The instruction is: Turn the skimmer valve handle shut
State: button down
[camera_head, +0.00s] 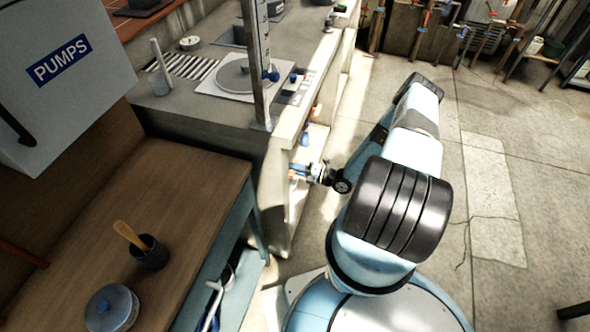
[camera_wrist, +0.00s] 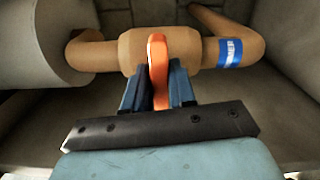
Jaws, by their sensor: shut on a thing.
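The skimmer valve is a tan pipe fitting (camera_wrist: 195,45) with a blue label (camera_wrist: 230,52) whose visible letters end in "MER". Its orange handle (camera_wrist: 157,60) stands in front of the valve body in the wrist view. My gripper (camera_wrist: 158,85) is shut on the orange handle, with one dark blue finger on each side of it. In the head view my gripper (camera_head: 301,171) reaches left into the opening under the counter. A bit of orange shows at its tip there, and the valve itself is mostly hidden.
A large grey cylinder (camera_wrist: 40,40) joins the pipe at the left in the wrist view. The counter edge (camera_head: 290,120) overhangs the opening. A wooden bench (camera_head: 180,190) with a dark cup (camera_head: 150,255) and a lidded pot (camera_head: 112,308) stands at left.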

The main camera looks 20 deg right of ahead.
jog(key=shift+w+d+f, duration=0.1)
jog(key=shift+w+d, duration=0.05)
jog(key=shift+d, duration=0.05)
jog(key=c, duration=1.2)
grip_release()
jog(key=shift+o, duration=1.4)
jog(key=shift+a, duration=0.15)
jog(key=v, duration=1.4)
